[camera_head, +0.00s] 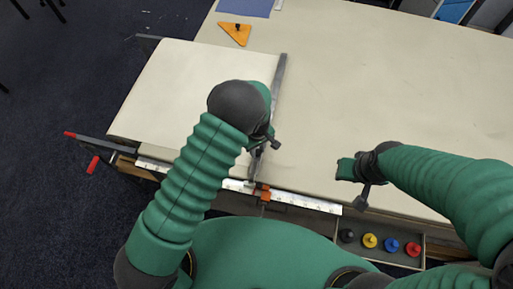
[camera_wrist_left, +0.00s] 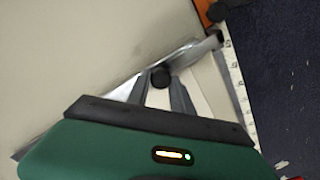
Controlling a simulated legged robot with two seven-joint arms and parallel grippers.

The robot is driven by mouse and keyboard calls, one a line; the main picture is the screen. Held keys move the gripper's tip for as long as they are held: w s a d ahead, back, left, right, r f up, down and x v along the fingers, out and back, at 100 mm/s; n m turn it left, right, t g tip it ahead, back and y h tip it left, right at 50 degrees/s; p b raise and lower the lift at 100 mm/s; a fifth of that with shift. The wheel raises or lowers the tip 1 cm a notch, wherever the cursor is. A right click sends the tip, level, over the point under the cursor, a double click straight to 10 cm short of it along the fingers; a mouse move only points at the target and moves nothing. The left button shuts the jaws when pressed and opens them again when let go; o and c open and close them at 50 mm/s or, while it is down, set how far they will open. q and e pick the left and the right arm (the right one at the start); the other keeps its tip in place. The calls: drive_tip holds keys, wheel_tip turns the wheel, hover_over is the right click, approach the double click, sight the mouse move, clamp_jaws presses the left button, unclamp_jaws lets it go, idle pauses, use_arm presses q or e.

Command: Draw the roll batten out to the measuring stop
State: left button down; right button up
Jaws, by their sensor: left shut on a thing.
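The roll batten (camera_head: 281,75) is a grey metal bar along the right edge of a pale cloth sheet (camera_head: 200,75) on the table. My left gripper (camera_head: 256,160) is at its near end, partly hidden by my arm. In the left wrist view the left gripper (camera_wrist_left: 160,90) is shut on the batten (camera_wrist_left: 186,55) near a round black knob. The orange measuring stop (camera_head: 263,193) sits on the white ruler (camera_head: 305,202) at the front edge. The stop (camera_wrist_left: 207,12) is close to the batten's end; I cannot tell whether they touch. My right gripper (camera_head: 347,168) is above the table at right; its fingers are unclear.
An orange triangle (camera_head: 236,32) and a blue sheet (camera_head: 245,6) lie at the back. A tray (camera_head: 378,254) with several coloured knobs is at the front right. A red-ended bar (camera_head: 88,140) juts out at left. The tabletop right of the batten is clear.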

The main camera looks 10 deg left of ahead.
use_arm(q)
drive_tip(key=c, duration=1.4)
unclamp_jaws()
drive_tip(key=shift+s+d, duration=0.25)
drive_tip(key=shift+o, duration=1.3)
drive_tip(key=shift+d, duration=0.15)
drive_tip(key=shift+w+r, duration=0.1)
drive_tip(key=shift+r, duration=0.05)
drive_tip(key=shift+w+d+r, duration=0.1)
drive_tip(key=shift+r, duration=0.3)
wheel_tip(320, 180, up, 16)
drive_tip(key=b, duration=0.3)
drive_tip(key=shift+f, duration=0.1)
